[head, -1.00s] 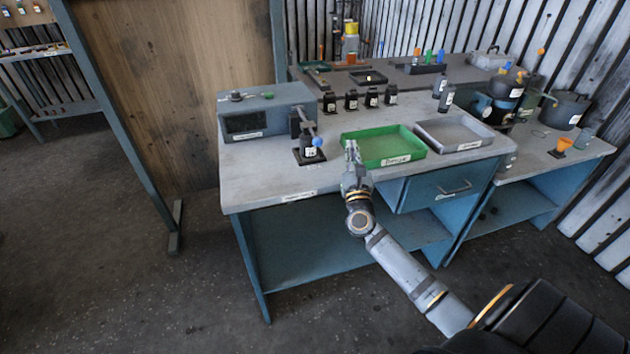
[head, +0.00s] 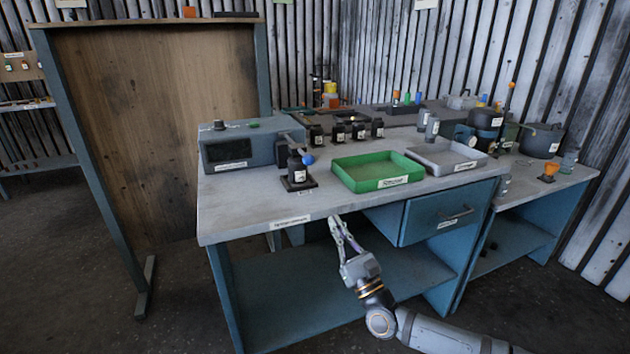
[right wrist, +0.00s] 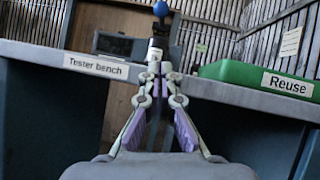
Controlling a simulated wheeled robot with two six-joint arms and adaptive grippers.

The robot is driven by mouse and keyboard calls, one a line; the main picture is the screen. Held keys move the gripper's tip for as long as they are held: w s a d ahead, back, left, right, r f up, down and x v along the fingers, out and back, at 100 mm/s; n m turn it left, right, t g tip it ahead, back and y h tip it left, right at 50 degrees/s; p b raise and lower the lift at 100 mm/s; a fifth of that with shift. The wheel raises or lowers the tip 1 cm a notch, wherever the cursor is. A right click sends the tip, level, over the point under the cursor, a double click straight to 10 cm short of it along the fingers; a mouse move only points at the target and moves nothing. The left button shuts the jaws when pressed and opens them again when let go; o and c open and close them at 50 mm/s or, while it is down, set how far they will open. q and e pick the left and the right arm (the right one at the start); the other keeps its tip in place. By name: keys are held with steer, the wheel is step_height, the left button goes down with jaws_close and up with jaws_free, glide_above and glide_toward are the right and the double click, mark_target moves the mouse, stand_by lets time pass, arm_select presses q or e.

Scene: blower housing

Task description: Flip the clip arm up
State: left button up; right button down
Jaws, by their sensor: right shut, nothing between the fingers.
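The clip arm is a thin bar ending in a blue ball (head: 308,159). It reaches from the side of the grey tester box (head: 238,147) and slopes down toward the viewer, beside a black labelled bottle (head: 296,172) on a small dark base. In the right wrist view, the blue ball (right wrist: 160,9) shows above my fingertips, beyond the bench edge. My right gripper (head: 335,222) is shut and empty, in front of the bench's front edge and below the top, apart from the clip arm. My left gripper is not in view.
A green tray (head: 345,180), labelled Reuse, and a grey tray (head: 432,168) stand right of the bottle. Several black bottles (head: 358,131) stand behind. The bench top's front left is clear.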

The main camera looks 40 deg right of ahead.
mark_target(319, 204)
steer(key=b+x, duration=0.1)
steer(key=x, duration=0.9)
steer(key=shift+d, duration=0.1)
steer(key=r, duration=0.1)
steer(key=r+p, duration=0.1)
steer(key=r, duration=0.1)
steer(key=shift+w+a+r, duration=0.1)
steer(key=shift+w+a, duration=0.2)
steer(key=shift+w+r, duration=0.1)
steer(key=shift+r, duration=0.1)
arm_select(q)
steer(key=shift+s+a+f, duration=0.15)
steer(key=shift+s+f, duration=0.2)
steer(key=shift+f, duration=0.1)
